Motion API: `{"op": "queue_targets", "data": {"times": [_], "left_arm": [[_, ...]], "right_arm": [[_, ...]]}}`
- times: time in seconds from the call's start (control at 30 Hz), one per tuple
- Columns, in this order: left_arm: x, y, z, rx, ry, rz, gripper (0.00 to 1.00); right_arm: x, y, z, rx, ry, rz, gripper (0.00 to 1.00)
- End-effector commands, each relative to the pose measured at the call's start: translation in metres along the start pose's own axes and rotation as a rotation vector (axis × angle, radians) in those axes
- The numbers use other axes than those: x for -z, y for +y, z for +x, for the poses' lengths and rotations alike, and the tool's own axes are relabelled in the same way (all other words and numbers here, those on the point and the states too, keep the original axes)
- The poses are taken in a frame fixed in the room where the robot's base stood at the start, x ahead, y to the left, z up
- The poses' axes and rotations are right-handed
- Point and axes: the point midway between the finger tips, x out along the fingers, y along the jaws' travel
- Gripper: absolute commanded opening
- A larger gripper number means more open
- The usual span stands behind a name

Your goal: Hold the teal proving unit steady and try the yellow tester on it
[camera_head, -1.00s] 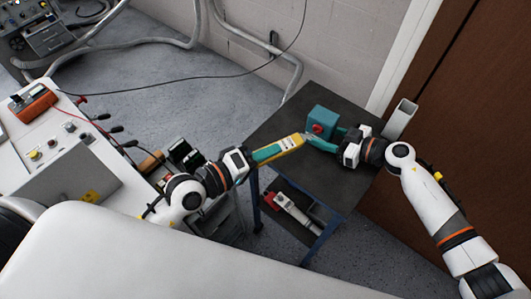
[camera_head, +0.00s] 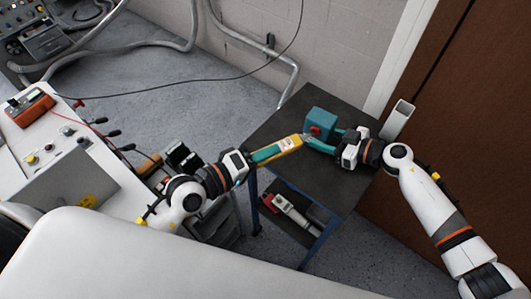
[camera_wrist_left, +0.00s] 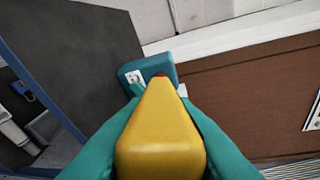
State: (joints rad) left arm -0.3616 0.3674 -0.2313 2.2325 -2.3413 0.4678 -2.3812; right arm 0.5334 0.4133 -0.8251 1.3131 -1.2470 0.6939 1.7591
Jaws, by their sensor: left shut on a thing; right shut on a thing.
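The teal proving unit (camera_head: 320,121) is a box with a red part on its near left side, on the dark top of a small table. My right gripper (camera_head: 322,145) is shut on it, its teal fingers at the box's near side. My left gripper (camera_head: 270,152) is shut on the yellow tester (camera_head: 290,144), whose narrow end points at the unit's red part. In the left wrist view the tester (camera_wrist_left: 160,135) lies between teal fingers. Its tip overlaps the red part of the proving unit (camera_wrist_left: 137,72); I cannot tell whether they touch.
The table top (camera_head: 340,185) is clear in front of the unit. A red and white tool (camera_head: 290,210) lies on the shelf below. A grey upright post (camera_head: 397,119) stands beside the table, near the brown door (camera_head: 450,150). A white bench with an orange meter (camera_head: 28,105) is at left.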

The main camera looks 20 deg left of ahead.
Motion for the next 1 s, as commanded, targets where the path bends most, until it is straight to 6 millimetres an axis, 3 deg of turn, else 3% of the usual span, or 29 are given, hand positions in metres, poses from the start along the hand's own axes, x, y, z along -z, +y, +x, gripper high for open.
{"op": "queue_targets", "data": {"times": [0.27, 1.0], "left_arm": [[0.002, 0.001, -0.004, -0.001, 0.000, 0.002, 0.00], [0.024, 0.006, -0.059, -0.001, 0.000, 0.002, 0.00]], "right_arm": [[-0.001, 0.001, 0.000, -0.003, -0.001, -0.001, 0.33], [0.000, 0.001, 0.001, -0.003, -0.001, 0.000, 0.33]]}}
